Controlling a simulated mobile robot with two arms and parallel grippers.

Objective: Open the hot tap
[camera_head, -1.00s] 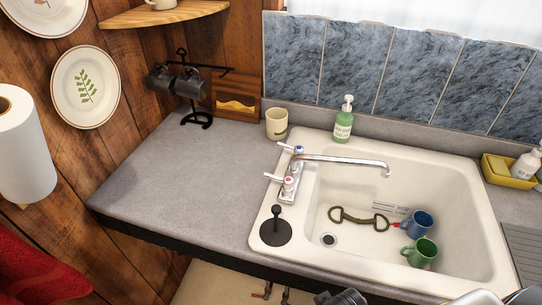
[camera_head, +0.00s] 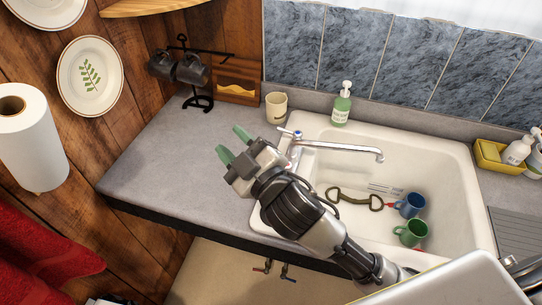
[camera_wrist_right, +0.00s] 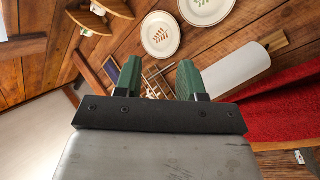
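The chrome tap (camera_head: 335,147) stands on the left rim of the white sink (camera_head: 450,160), its spout reaching over the basin. The handle with a blue mark (camera_head: 296,133) shows at the back of the tap base. The red-marked handle, nearer the front, is mostly hidden behind my right gripper. My right gripper (camera_head: 233,143) is over the counter just left of the tap, its green fingers apart and empty, pointing to the back left. In the right wrist view its fingers (camera_wrist_right: 158,78) are spread with nothing between them. My left gripper is out of view.
A beige cup (camera_head: 276,108) and a green soap bottle (camera_head: 341,105) stand behind the tap. A black mug rack (camera_head: 197,100) is at the back left. Blue and green mugs (camera_head: 411,233) lie in the sink. The grey counter (camera_head: 165,165) left of my gripper is clear.

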